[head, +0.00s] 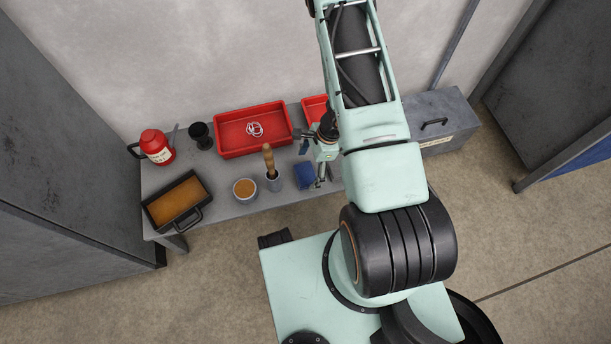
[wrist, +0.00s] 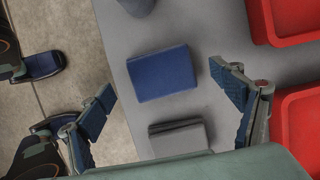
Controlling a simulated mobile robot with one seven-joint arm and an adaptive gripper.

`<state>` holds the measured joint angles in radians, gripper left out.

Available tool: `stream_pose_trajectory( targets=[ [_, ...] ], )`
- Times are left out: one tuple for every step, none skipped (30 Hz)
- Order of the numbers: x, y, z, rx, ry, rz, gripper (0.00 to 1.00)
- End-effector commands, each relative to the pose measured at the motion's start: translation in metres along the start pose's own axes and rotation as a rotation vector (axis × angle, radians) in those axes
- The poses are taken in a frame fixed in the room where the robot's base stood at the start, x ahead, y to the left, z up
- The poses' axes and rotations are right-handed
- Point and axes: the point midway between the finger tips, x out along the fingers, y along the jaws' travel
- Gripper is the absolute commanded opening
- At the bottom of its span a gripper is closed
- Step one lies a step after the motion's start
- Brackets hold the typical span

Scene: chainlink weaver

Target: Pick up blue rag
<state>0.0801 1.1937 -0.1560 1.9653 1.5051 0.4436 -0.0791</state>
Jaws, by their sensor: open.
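The blue rag (head: 304,176) lies folded flat on the grey table (head: 222,205), near its front edge. In the wrist view the blue rag (wrist: 162,73) is a neat rectangle, fully visible, ahead of the fingers. My gripper (head: 318,168) is just right of the rag in the head view. In the wrist view my gripper (wrist: 168,82) is open and empty, with its two blue-padded fingers spread wide. The rag sits between and slightly beyond the fingertips. I cannot tell the exact height of the fingers above the table.
A grey folded cloth-like item (wrist: 179,137) lies close to the rag. Red trays (head: 252,148) are behind. A grey metal box (head: 440,118) is at right.

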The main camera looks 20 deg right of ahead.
Motion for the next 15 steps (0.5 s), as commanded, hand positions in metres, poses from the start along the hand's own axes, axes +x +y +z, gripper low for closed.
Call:
stream_pose_trajectory(
  targets=[
    [0.0115,0.0015,-0.0012,0.001,0.0,0.003,0.85],
    [0.0144,0.0011,-0.0012,0.002,0.0,0.002,0.85],
    [0.0172,0.001,-0.0012,0.001,0.001,0.001,0.85],
    [0.0182,0.0009,-0.0012,0.0,0.001,0.001,0.85],
    [0.0184,0.0008,-0.001,0.0,0.001,0.001,0.85],
    [0.018,0.0007,-0.0009,0.001,0.001,0.0,0.85],
    [0.0176,0.0006,-0.0008,0.001,0.001,0.0,0.85],
    [0.0174,0.0006,-0.0007,0.001,0.001,0.0,0.85],
    [0.0173,0.0006,-0.0007,0.001,0.001,0.0,0.85],
    [0.0172,0.0007,-0.0007,0.001,0.001,0.0,0.85],
    [0.0172,0.0007,-0.0007,0.001,0.001,0.0,0.82],
    [0.0172,0.0007,-0.0007,0.001,0.001,0.0,0.78],
    [0.0171,0.0007,-0.0007,0.001,0.001,0.0,0.74],
    [0.0171,0.0007,-0.0006,0.001,0.001,0.0,0.71],
    [0.0171,0.0007,-0.0007,0.001,0.001,0.0,0.67]
  ],
)
